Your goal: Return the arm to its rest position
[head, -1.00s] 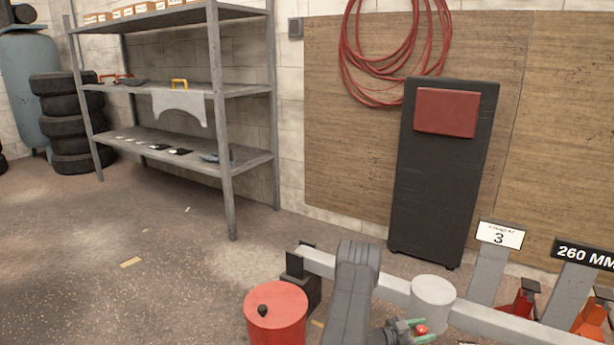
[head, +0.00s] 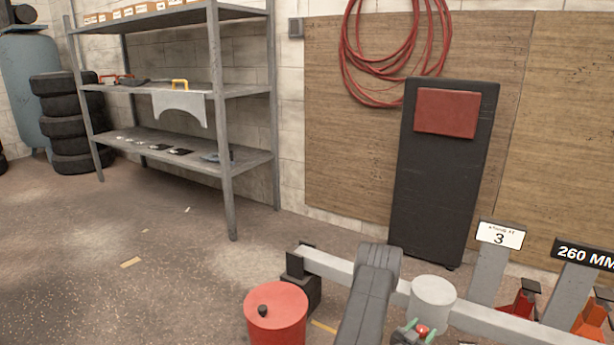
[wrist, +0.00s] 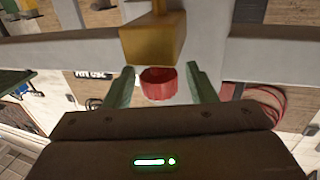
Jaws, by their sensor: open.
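My gripper (head: 421,331) shows at the bottom edge of the head view, just below the grey cylinder on the beam. Its green fingers are partly cut off there. In the wrist view my gripper (wrist: 160,86) is open, with one green finger on each side of a short red round piece (wrist: 160,83). A gap shows between that piece and each finger. I cannot tell what it is fixed to. My grey arm link rises at the bottom of the head view, in front of the beam.
A pale beam (head: 342,267) runs across the lower right, bearing a grey cylinder (head: 433,298). A red drum (head: 276,322) stands left of my arm. A yellow block (wrist: 153,40) is close beyond the fingers. A shelf rack (head: 226,180) stands back left; the floor before it is mostly clear.

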